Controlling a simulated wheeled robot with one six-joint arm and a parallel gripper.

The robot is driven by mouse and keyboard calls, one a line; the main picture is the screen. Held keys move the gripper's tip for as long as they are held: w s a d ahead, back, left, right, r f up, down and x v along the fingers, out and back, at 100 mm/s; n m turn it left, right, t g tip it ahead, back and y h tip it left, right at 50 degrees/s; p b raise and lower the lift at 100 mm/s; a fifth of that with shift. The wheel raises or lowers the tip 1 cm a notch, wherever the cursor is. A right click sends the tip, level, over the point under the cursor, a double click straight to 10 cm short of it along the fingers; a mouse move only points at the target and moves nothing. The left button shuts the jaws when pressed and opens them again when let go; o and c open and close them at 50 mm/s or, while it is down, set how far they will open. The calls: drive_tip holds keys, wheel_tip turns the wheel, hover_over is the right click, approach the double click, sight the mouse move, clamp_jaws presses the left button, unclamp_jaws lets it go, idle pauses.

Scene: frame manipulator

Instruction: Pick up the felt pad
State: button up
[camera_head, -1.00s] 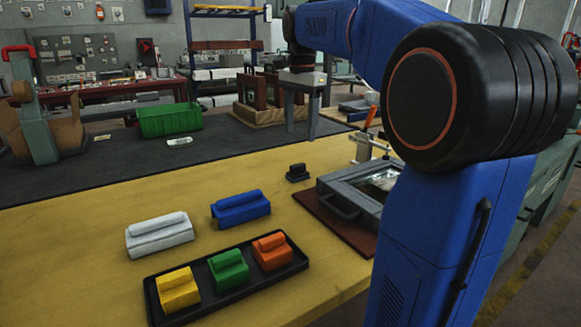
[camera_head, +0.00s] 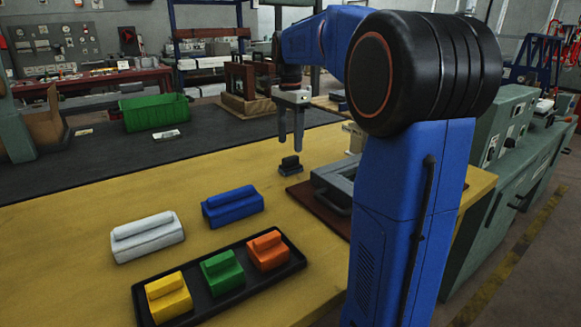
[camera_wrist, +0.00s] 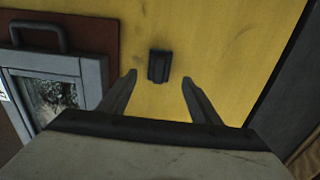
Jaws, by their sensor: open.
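The felt pad appears to be the small dark block (camera_head: 290,165) with a raised ridge on the yellow table, near the brown board. In the wrist view the dark block (camera_wrist: 159,66) lies ahead of the fingertips, roughly midway between them. My gripper (camera_head: 291,150) is open and empty, its two fingers pointing down above the block in the head view. In the wrist view the fingers of my gripper (camera_wrist: 159,76) stand apart on either side, with yellow table between them. I see no contact with the block.
A grey frame with a handle (camera_wrist: 68,75) lies on a brown board (camera_wrist: 88,30) beside the block. A black tray (camera_head: 219,296) holds yellow, green and orange blocks. White (camera_head: 147,238) and blue (camera_head: 233,206) blocks lie behind it. A green bin (camera_head: 155,111) stands farther back.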

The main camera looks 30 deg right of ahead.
sight(291, 157)
drive_tip(key=shift+d+f, duration=0.1)
drive_tip(key=shift+f, duration=3.5)
drive_tip(key=shift+c, duration=0.6)
drive_tip(key=c, duration=1)
wheel_tip(291, 157, up, 10)
drive_tip(key=shift+r, duration=0.1)
